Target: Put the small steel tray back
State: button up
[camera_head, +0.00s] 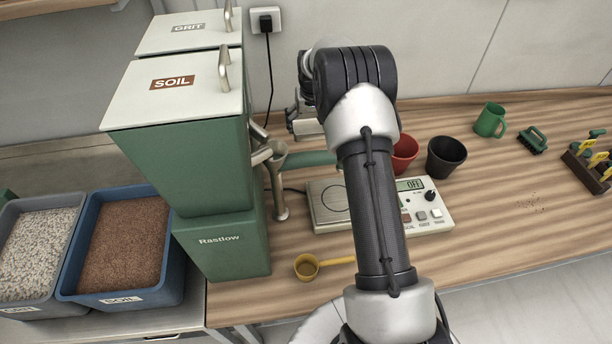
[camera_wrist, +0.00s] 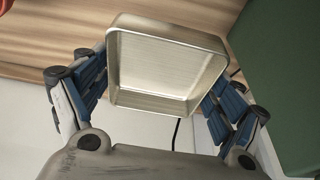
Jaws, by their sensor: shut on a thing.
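The small steel tray (camera_wrist: 165,65) is a square, shallow metal pan. In the wrist view it sits between the blue pads of my gripper (camera_wrist: 163,78), which is shut on it by its two sides. The tray's open side faces the wrist camera, and it looks empty and tilted. In the head view my gripper (camera_head: 302,118) is at the back of the bench near the wall, right of the soil bin. My arm hides most of it there, and the tray is hard to make out.
A scale (camera_head: 430,218) showing OFF stands on the wooden bench, partly behind my arm. A yellow scoop (camera_head: 306,267) lies in front. Red (camera_head: 404,155) and black (camera_head: 446,157) pots and a green mug (camera_head: 490,120) stand right. The green soil bin (camera_head: 185,165) rises left.

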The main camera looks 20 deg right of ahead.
aim_at(308, 173)
jog(key=f+b, duration=0.4)
jog(key=f, duration=1.8)
jog(key=shift+w, duration=0.2)
jog(key=shift+f, duration=0.15)
jog(key=o, duration=0.7)
jog(key=shift+f+b, duration=0.1)
jog(key=shift+b, duration=0.25)
jog(key=o, duration=0.3)
jog(key=shift+r+p, duration=0.4)
jog(key=p+v, duration=0.1)
jog(key=v, duration=0.6)
jog(key=shift+p, duration=0.35)
